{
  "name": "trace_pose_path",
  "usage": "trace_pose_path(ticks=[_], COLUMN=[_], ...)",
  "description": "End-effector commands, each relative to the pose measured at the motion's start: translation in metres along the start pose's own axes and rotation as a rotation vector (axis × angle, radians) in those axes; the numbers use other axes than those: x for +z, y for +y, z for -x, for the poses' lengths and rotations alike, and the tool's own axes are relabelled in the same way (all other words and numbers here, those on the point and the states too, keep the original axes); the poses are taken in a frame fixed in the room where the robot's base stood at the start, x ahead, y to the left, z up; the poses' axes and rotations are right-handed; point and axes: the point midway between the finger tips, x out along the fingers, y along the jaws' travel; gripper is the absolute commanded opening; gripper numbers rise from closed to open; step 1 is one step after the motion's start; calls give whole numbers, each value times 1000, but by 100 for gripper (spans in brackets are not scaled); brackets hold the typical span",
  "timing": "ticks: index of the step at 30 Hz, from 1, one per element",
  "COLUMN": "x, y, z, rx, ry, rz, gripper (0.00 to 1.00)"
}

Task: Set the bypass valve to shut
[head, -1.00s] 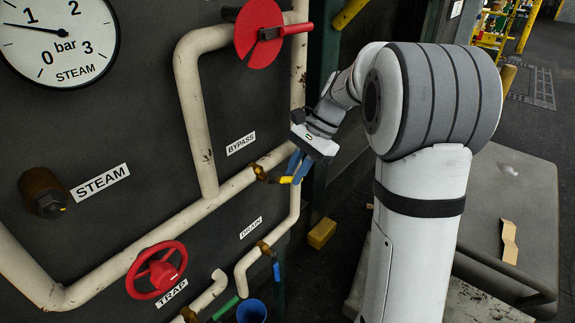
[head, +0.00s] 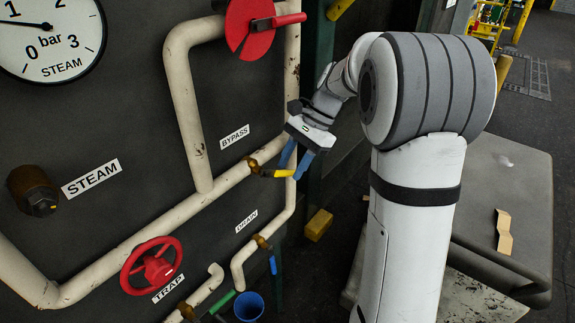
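The bypass valve (head: 254,165) is a brass body on the cream pipe, below the BYPASS label (head: 235,136). Its yellow lever (head: 277,173) sticks out to the right, at an angle to the pipe's upward slant. My gripper (head: 291,171) is at the lever's outer end. Its two blue fingers are spread apart, one on each side of the lever's tip as seen from here. I cannot tell whether either finger touches the lever.
The drain valve (head: 263,243) with a blue lever sits below. A red trap handwheel (head: 152,266) is lower left, and a red disc with a red lever (head: 276,21) is above. A blue bucket (head: 249,307) and a yellow block (head: 318,225) are on the floor.

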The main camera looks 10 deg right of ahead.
Motion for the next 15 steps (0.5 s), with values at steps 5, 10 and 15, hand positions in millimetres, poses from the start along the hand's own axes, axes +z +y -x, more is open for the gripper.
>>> trace_pose_path(ticks=[5,10,15], x=[-1,-1,0], y=[0,1,1], z=[28,56,71], rx=[-4,-4,-1], ry=[4,4,2], rz=[0,-2,-1], gripper=[37,37,37])
